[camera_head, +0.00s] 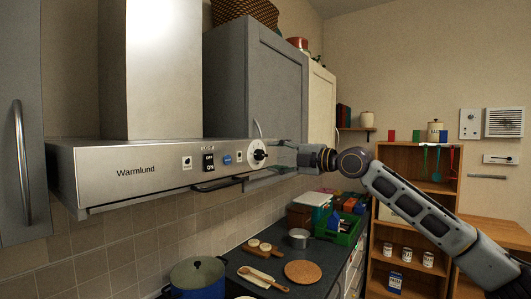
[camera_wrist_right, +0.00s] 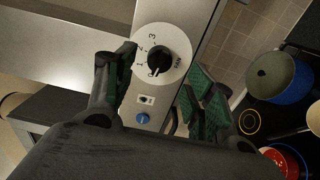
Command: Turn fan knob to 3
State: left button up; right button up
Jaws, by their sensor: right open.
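The fan knob is a black knob (camera_wrist_right: 157,61) on a round white dial (camera_wrist_right: 179,44) marked 0 to 3 and "FAN". It is on the front of the steel Warmlund hood (camera_head: 135,172), where the knob also shows small in the head view (camera_head: 259,154). Its pointer appears to be near 0, at the lower side in the right wrist view. My right gripper (camera_wrist_right: 162,66) is open, its dark fingers with green pads on either side of the dial. The fingers look apart from the knob; exact depth is hard to tell. My left gripper is out of view.
The hood front also has a black on/off switch (camera_head: 208,162) and a blue button (camera_head: 227,159). A grey cupboard (camera_head: 255,85) hangs above and behind. A wooden shelf (camera_head: 408,215) stands at right.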

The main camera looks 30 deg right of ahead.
aim_at(265, 155)
jog(key=shift+p+x, duration=1.05)
jog(key=shift+p, duration=0.05)
jog(key=shift+p+x, duration=0.9)
jog(key=shift+x, duration=0.4)
jog(key=c, duration=1)
jog(key=shift+c, duration=0.2)
